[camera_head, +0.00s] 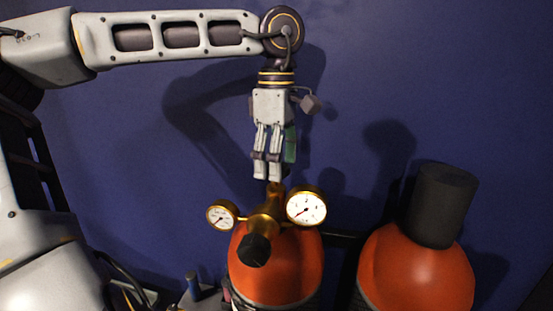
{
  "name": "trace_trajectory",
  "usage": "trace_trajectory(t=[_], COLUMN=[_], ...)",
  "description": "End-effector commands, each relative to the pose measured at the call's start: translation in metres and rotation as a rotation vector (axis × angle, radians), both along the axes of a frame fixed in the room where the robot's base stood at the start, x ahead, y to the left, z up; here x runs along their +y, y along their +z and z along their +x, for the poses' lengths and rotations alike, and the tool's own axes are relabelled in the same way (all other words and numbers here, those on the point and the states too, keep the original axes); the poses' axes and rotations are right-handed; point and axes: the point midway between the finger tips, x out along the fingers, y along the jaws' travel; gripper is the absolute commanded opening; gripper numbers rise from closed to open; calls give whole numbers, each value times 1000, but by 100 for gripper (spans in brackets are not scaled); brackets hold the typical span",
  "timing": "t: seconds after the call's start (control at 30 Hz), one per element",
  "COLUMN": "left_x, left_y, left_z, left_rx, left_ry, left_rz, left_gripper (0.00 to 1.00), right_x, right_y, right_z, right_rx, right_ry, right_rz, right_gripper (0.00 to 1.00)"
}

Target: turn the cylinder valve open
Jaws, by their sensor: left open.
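An orange gas cylinder (292,273) stands at the lower middle with a brass regulator (265,216) on its top. The regulator carries two round white-faced gauges, a smaller left one (221,215) and a larger right one (306,207), and a black knob (254,250) at the front. The cylinder valve itself is hard to make out; a brass part (275,190) rises behind the regulator. My left gripper (267,178) points straight down just above that brass part, with its fingers open and nothing seen between them. I cannot tell if it touches the brass. My right gripper is not in view.
A second orange cylinder (400,275) with a dark grey cap (441,205) stands to the right. A dark blue wall (400,70) is close behind both. Space above the second cylinder is clear.

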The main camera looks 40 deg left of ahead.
Motion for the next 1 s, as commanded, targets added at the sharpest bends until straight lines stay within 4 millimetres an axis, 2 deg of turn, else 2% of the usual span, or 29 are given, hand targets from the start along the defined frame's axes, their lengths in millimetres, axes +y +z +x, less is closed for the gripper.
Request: trace_trajectory(t=[0.13, 0.17, 0.5, 1.0], left_x=[0, 0, 0, 0], left_y=[0, 0, 0, 0], left_z=[0, 0, 0, 0], left_rx=[0, 0, 0, -1], left_ry=[0, 0, 0, 87], left_rz=[0, 0, 0, 1], left_gripper=[69, 66, 23, 23], right_x=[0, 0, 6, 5], right_y=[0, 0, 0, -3], right_z=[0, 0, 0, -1], right_rx=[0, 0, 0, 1], right_ry=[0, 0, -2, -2], right_rz=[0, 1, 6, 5], right_gripper=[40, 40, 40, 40])
